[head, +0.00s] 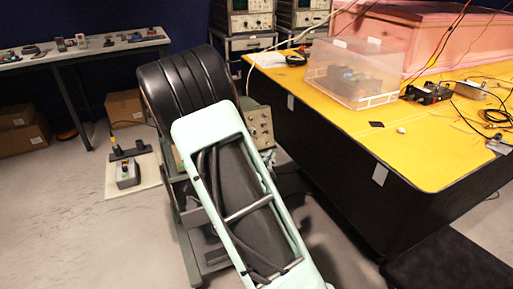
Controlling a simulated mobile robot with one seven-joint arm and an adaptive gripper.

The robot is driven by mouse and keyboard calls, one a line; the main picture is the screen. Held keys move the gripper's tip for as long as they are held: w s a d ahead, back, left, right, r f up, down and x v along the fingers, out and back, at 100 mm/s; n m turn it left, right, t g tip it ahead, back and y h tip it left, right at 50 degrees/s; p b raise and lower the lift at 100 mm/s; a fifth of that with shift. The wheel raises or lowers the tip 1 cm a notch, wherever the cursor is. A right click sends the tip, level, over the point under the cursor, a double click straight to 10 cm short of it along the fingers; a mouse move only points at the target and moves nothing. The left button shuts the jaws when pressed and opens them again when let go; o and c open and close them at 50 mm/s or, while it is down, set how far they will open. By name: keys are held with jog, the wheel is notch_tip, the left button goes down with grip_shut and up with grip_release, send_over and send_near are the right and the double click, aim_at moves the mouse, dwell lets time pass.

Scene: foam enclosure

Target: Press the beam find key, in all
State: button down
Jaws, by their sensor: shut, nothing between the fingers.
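A beige instrument with a knobbed front panel (260,127) stands low behind my arm, left of the yellow table. Its left part is hidden by my arm, and its keys are too small to tell apart, so I cannot pick out a beam find key. More instruments with screens stand at the back, one on the left rack (250,20) and one on the right rack (301,12). My pale green arm link fills the middle of the head view. My gripper is not visible.
A yellow-topped table (420,150) with dark sides fills the right, bearing a clear plastic box (352,75), cables and small devices. A grey bench (85,47) with small items stands at the back left. Cardboard boxes (124,106) and a small device on a board (128,175) are on the floor. The left floor is mostly clear.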

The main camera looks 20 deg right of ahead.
jog(key=shift+w, duration=0.15)
jog(key=w+f+b, duration=0.2)
jog(key=w, duration=0.6)
jog(key=shift+f, duration=0.35)
jog(key=shift+w+a+f, duration=0.1)
jog(key=shift+w, duration=0.05)
dwell(1.1)
jog(key=shift+w, duration=0.3)
jog(key=shift+w+f+b, duration=0.15)
jog(key=shift+w+b, duration=0.05)
jog(key=shift+b, duration=0.15)
dwell(0.3)
